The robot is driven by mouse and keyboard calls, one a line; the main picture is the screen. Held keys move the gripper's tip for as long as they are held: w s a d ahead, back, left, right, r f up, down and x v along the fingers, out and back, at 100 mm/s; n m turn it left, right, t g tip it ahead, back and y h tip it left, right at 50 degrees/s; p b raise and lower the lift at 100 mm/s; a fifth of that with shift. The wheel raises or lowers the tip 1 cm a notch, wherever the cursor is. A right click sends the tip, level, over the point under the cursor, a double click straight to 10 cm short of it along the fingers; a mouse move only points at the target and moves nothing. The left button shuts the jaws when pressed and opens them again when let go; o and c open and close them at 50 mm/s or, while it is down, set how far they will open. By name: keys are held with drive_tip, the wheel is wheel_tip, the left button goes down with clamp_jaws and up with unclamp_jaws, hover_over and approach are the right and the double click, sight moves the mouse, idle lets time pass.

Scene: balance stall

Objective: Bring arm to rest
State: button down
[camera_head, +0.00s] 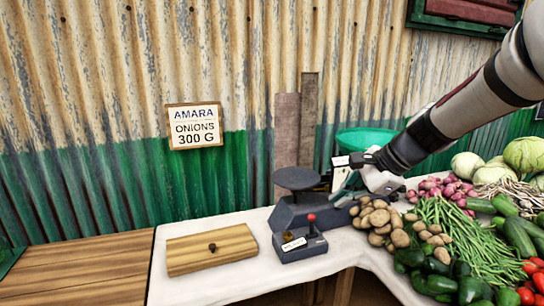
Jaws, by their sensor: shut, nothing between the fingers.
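My arm reaches in from the upper right. My gripper (346,190) points down and to the left, above the counter. It is shut and empty, close to the right side of the dark balance scale (298,212). The scale has a dark round plate on its left and a green pan (364,139) behind my gripper. Whether my fingers touch the scale I cannot tell. My wrist and gripper hide part of the scale's right side and of the pan.
Potatoes (377,222), onions (447,191), green beans and other vegetables fill the right. A sign (194,126) reads "AMARA ONIONS 300 G".

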drive_tip(key=s+a+r+n+g+h+p, duration=0.1)
drive_tip(key=s+r+n, duration=0.25)
drive_tip(key=s, duration=0.45)
drive_tip(key=s+r+n+h+p, duration=0.15)
drive_tip(key=s+n, duration=0.25)
drive_tip(key=s, duration=0.5)
drive_tip(key=s+d+r+n+h+p, duration=0.1)
drive_tip(key=s+n, duration=0.7)
drive_tip(key=s, duration=0.9)
drive_tip(key=shift+s+d+h+p, duration=0.15)
drive_tip(key=shift+d+h+p, duration=0.55)
drive_tip(key=shift+d+h, duration=0.65)
drive_tip(key=shift+d, duration=0.1)
